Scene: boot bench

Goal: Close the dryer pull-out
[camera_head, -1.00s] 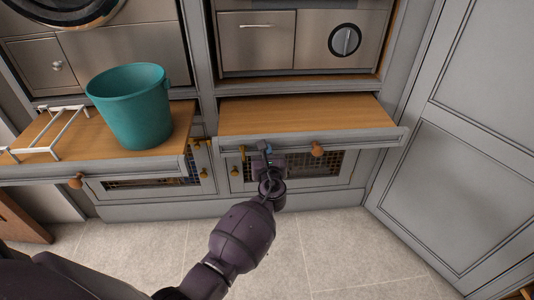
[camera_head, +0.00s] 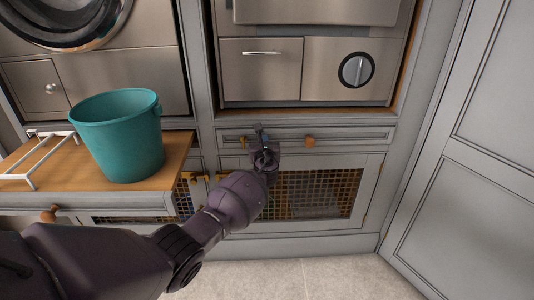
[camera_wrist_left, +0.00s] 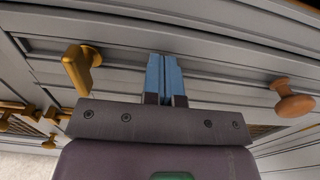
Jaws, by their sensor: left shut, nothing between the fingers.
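The dryer pull-out (camera_head: 345,134) is the grey-fronted shelf under the machine on the right. Its front now sits flush, or nearly so, with the cabinet frame, and its wooden top is out of sight. It has a round wooden knob (camera_head: 309,141); the knob also shows at the right of the left wrist view (camera_wrist_left: 294,100). My left gripper (camera_head: 261,134) is at the left part of this front, left of the knob. In the left wrist view its blue fingertips (camera_wrist_left: 164,74) are together, empty, pointing at the grey front. Whether they touch it I cannot tell. My right gripper is not in view.
The left pull-out (camera_head: 170,168) stands open, bearing a teal bucket (camera_head: 118,138) and a white rack (camera_head: 38,158). Brass catches (camera_wrist_left: 80,68) are beside my left gripper. Mesh-fronted doors (camera_head: 315,195) lie below. The floor (camera_head: 340,280) in front is clear.

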